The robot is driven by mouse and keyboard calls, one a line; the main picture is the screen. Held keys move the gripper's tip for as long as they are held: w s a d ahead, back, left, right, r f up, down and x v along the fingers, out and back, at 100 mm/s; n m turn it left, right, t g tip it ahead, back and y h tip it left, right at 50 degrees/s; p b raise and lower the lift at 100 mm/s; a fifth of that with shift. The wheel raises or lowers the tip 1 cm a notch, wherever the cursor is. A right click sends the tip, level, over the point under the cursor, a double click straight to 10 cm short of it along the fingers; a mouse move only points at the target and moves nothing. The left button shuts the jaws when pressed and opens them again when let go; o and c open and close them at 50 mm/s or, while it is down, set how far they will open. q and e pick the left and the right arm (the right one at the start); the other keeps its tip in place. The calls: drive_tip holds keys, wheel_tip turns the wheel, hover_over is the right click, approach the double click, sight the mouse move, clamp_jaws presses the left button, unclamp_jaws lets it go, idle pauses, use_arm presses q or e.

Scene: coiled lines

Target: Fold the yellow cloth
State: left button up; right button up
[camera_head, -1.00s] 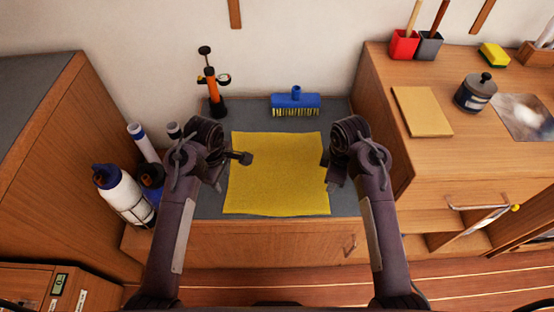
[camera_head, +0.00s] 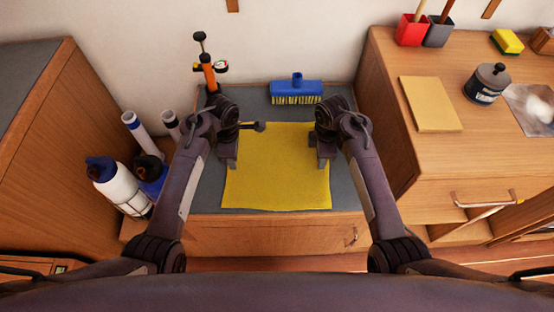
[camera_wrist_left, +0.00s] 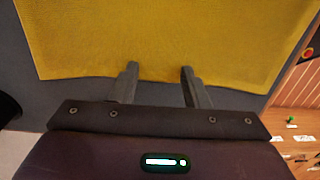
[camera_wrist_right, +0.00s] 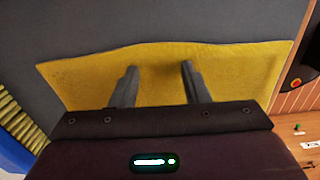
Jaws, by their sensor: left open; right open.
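The yellow cloth (camera_head: 277,180) lies flat and spread out on the grey worktop. My left gripper (camera_head: 233,165) is over the cloth's left edge in the head view. In the left wrist view its open fingers (camera_wrist_left: 158,72) straddle part of the cloth's edge (camera_wrist_left: 150,40), with nothing between them but cloth and worktop below. My right gripper (camera_head: 323,165) is over the cloth's right edge. In the right wrist view its open fingers (camera_wrist_right: 157,70) point across the cloth (camera_wrist_right: 220,68) toward its edge. I cannot tell whether either gripper touches the cloth.
Bottles (camera_head: 118,184) stand at the left. A higher wooden cabinet at the right holds a notepad (camera_head: 430,104) and a dark jar (camera_head: 487,84). The worktop's front strip is bare.

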use_arm(q)
drive_tip(key=shift+f, duration=0.1)
use_arm(e)
drive_tip(key=shift+f, duration=0.15)
use_arm(q)
drive_tip(key=shift+f, duration=0.2)
use_arm(e)
drive_tip(key=shift+f, duration=0.15)
use_arm(q)
drive_tip(key=shift+r, duration=0.1)
drive_tip(key=shift+c, duration=0.5)
use_arm(e)
drive_tip(key=shift+c, duration=0.5)
use_arm(q)
drive_tip(key=shift+s, duration=0.1)
clamp_jaws()
use_arm(e)
drive_tip(key=shift+s+f, duration=0.1)
clamp_jaws()
